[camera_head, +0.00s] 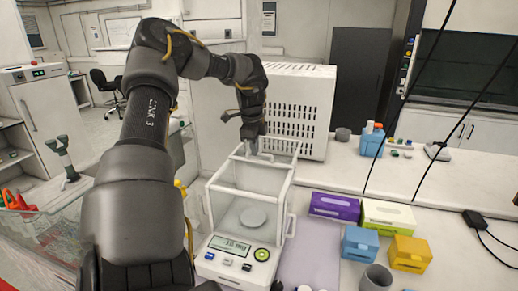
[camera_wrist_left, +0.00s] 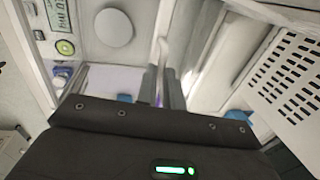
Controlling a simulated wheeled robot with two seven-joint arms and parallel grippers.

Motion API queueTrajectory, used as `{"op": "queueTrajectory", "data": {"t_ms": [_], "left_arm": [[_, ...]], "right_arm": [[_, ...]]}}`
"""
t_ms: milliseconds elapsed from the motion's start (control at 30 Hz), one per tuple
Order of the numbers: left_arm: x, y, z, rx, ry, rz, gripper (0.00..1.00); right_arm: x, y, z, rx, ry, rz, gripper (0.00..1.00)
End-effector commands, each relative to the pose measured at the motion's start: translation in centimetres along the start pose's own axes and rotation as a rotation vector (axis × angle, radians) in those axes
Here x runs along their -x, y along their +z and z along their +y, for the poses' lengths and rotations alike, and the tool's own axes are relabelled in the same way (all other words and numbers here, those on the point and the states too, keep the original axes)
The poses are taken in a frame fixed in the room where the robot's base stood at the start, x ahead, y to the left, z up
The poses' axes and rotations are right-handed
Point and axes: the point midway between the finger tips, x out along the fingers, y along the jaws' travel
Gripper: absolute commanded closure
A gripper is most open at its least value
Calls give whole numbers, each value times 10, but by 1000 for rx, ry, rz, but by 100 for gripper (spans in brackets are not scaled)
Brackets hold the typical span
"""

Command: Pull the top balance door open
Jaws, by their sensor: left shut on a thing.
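The white balance (camera_head: 232,248) stands on the bench with a clear box-shaped draft shield (camera_head: 225,203) over its round pan (camera_head: 253,217). My left gripper (camera_head: 252,152) is at the top of the shield, towards its back, pointing down. In the wrist view the left fingers (camera_wrist_left: 162,88) are close together on a pale top door handle (camera_wrist_left: 163,55), partly hidden between them. The pan also shows there (camera_wrist_left: 114,27). I cannot tell how far the clear top door has slid. My right gripper is not in view.
A white perforated housing (camera_head: 298,105) stands close behind the balance. Purple (camera_head: 334,207) and green-white (camera_head: 388,217) boxes, blue (camera_head: 360,243) and yellow (camera_head: 409,254) boxes and a grey cup (camera_head: 376,278) are to the right. The bench (camera_head: 450,190) farther right is mostly clear.

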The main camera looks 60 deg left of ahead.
Motion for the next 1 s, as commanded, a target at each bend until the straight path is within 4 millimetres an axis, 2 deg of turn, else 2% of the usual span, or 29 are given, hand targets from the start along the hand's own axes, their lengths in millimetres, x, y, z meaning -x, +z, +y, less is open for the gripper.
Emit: {"op": "queueTrajectory", "data": {"t_ms": [67,100,267,533,667,1000], "left_arm": [[0,0,0,0,0,-2,100],[0,0,0,0,0,-2,90],[0,-2,0,-2,0,-2,69],[0,-2,0,-2,0,-2,69],[9,-3,-1,-3,-3,-1,69],[72,-2,-1,-2,-4,-2,69]], "right_arm": [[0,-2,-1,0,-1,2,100],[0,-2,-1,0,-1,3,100],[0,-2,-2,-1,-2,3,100],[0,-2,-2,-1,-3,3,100],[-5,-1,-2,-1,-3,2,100],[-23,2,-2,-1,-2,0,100]]}}
